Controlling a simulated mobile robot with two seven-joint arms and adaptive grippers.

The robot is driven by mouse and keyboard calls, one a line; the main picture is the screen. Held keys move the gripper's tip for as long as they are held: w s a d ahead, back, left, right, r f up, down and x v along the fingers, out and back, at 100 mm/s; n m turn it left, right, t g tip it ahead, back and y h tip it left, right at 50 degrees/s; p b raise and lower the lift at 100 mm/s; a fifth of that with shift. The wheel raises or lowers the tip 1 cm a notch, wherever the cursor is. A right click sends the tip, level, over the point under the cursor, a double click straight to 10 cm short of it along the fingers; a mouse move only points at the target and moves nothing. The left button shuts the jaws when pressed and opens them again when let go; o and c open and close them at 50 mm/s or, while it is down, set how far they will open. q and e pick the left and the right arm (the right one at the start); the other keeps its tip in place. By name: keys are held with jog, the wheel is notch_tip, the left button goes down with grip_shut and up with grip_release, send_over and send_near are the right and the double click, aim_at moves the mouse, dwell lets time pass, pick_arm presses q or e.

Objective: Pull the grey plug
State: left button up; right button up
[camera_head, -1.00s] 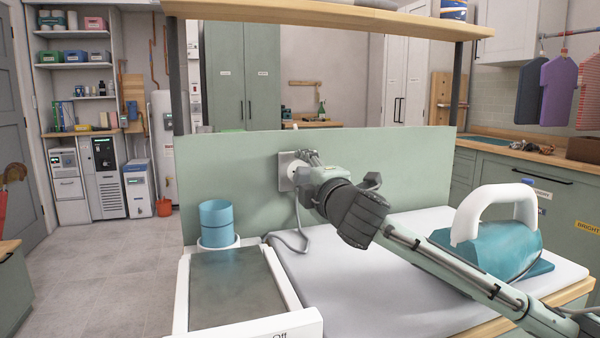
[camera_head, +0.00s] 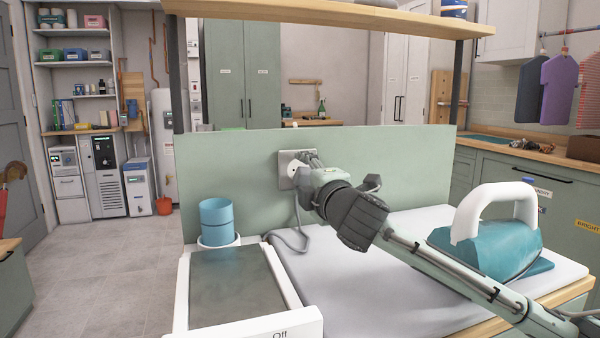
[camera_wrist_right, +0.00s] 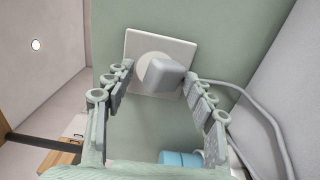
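The grey plug (camera_wrist_right: 168,76) sits at a round socket on a square wall plate (camera_wrist_right: 133,48). The plate (camera_head: 285,172) also shows on the green panel in the head view, where my gripper partly covers the socket. My right gripper (camera_wrist_right: 159,74) is open, with one finger on each side of the plug. A gap shows between the left finger and the plug; the right fingertip is very close to it, and contact cannot be told. In the head view the right gripper (camera_head: 308,160) reaches the plate from the right. My left gripper is not in view.
A grey cable (camera_head: 292,240) hangs below the plate to the worktop. A teal iron (camera_head: 490,245) with a white handle stands at the right on the pale board (camera_head: 350,300). A blue cup (camera_head: 216,218) stands at the left, behind a white-framed tray (camera_head: 181,300).

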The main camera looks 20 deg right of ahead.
aim_at(304, 178)
jog(key=shift+f, duration=0.2)
dwell(0.4)
jog(key=shift+c, duration=0.5)
jog(key=shift+r, duration=0.1)
grip_shut()
jog(key=shift+s, duration=0.15)
jog(key=shift+s+d+p, duration=0.1)
jog(key=shift+s+p, duration=0.25)
jog(key=shift+s, duration=2.5)
